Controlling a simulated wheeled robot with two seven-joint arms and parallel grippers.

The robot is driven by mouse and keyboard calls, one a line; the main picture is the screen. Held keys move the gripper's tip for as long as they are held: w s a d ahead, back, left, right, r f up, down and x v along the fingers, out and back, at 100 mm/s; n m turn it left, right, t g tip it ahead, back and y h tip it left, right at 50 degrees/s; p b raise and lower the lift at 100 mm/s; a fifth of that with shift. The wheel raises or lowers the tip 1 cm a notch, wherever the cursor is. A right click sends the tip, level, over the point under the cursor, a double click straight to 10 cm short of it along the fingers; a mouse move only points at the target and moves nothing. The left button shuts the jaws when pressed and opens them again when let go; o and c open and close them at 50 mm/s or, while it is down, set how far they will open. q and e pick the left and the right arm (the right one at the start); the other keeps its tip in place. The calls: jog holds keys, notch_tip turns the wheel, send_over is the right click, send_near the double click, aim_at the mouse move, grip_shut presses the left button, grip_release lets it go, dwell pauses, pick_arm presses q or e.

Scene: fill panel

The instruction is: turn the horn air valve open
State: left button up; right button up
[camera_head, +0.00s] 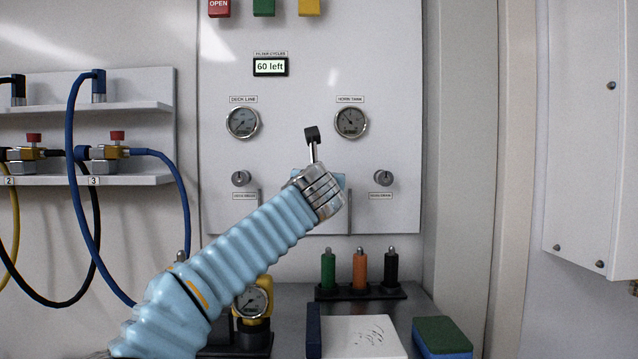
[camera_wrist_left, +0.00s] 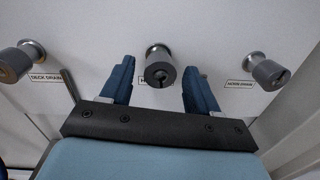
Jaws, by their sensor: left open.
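In the left wrist view, a dark round knob (camera_wrist_left: 160,73) on a silver collar stands out from the panel. Its label is mostly hidden but starts with H, so it looks like the horn air valve. My left gripper (camera_wrist_left: 158,64) is open, with one blue finger to each side of the knob and visible gaps on both sides. I cannot tell how deep the knob sits between them. In the head view, my left arm hides this knob and most of my left gripper (camera_head: 337,183). My right gripper is not in view.
The deck drain knob (camera_head: 241,177) and horn drain knob (camera_head: 383,177) flank the spot. The deck line gauge (camera_head: 242,123) and horn tank gauge (camera_head: 351,122) are above.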

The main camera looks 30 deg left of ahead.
pick_arm(q)
jog(key=b+v, duration=0.3)
jog(key=v, duration=1)
jog(key=shift+s, duration=0.25)
jog(key=shift+d, duration=0.1)
